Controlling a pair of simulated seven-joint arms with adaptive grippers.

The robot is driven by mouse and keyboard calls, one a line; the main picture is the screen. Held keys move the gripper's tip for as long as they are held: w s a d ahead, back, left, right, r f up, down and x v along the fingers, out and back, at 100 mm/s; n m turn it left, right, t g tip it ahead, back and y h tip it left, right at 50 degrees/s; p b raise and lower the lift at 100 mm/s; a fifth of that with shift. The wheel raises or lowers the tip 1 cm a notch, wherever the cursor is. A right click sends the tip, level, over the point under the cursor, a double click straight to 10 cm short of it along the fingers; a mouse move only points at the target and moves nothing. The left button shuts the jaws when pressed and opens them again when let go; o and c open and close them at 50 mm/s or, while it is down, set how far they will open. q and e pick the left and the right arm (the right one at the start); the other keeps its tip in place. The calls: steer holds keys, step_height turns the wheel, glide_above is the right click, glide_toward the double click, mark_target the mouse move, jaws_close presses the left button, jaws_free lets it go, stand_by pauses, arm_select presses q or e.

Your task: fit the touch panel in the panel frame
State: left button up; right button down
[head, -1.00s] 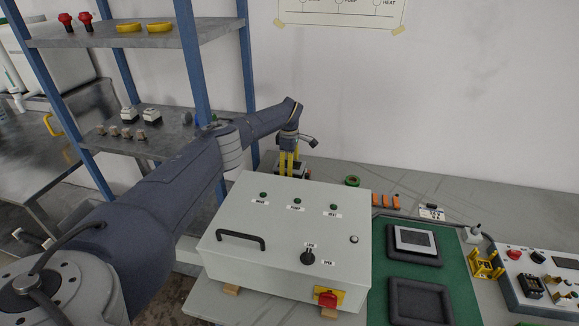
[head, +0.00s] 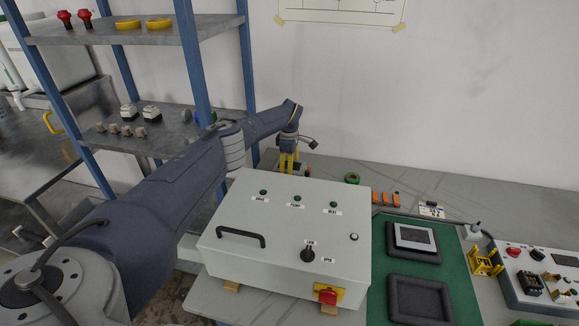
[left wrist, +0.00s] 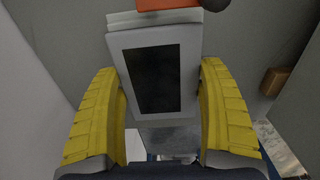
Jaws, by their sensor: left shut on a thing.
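My left gripper (head: 288,160) reaches behind the far edge of the grey control enclosure (head: 290,240), pointing down. Its yellow fingers (left wrist: 160,82) are shut on the side edges of a touch panel (left wrist: 152,82) with a grey bezel and dark screen. In the head view the held panel is mostly hidden behind the enclosure. A similar dark-screened panel (head: 415,237) lies in the upper black foam tray (head: 430,256) on the green mat. I cannot make out the panel frame with certainty. My right gripper is not in view.
An empty black foam tray (head: 420,300) lies in front of the loaded one. Orange blocks (head: 385,198), a green tape roll (head: 352,178), a yellow bracket (head: 485,262) and a control box (head: 545,275) stand on the bench. A blue-post shelf (head: 190,60) stands beside my left arm.

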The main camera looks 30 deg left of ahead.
arm_select(q)
steer(key=shift+f, duration=0.45)
steer(key=o, duration=1.6)
steer(key=shift+c, duration=0.2)
